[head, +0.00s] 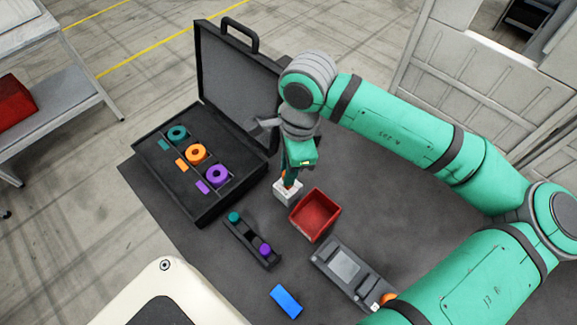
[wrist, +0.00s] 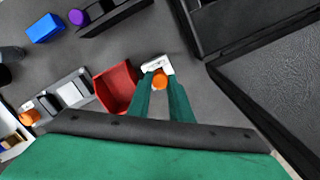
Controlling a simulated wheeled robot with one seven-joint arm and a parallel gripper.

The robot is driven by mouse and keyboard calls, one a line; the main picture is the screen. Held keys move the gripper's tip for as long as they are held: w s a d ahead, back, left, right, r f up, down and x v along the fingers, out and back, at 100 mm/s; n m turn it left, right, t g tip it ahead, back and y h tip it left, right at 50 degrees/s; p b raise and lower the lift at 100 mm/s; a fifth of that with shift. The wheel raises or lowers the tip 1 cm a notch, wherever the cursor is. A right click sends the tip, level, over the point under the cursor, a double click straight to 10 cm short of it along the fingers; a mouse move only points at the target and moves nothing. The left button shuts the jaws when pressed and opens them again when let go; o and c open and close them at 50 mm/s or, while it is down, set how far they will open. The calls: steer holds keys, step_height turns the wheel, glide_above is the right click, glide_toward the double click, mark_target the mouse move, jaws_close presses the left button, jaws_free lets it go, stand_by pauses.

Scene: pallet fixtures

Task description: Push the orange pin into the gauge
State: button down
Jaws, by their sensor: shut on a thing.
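My gripper (head: 290,178) points down over the small white gauge (head: 287,193) on the dark mat. Its fingers are shut on the orange pin (wrist: 160,80), whose round orange end shows between the fingertips in the wrist view. The gauge (wrist: 155,65) is right at the fingertips there, with part of it hidden by the pin and fingers. In the head view only a sliver of orange shows above the gauge. I cannot tell whether the pin's lower end is inside the gauge or just above it.
A red bin (head: 315,216) stands close to the right of the gauge. The open black case (head: 205,215) with rings is at left. A dark rack (head: 249,243) holds a teal and a purple pin. A grey device (head: 345,268) and blue block (head: 286,301) lie nearer.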

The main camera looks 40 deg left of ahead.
steer(key=shift+f, duration=0.25)
steer(key=c, duration=1.1)
jaws_free()
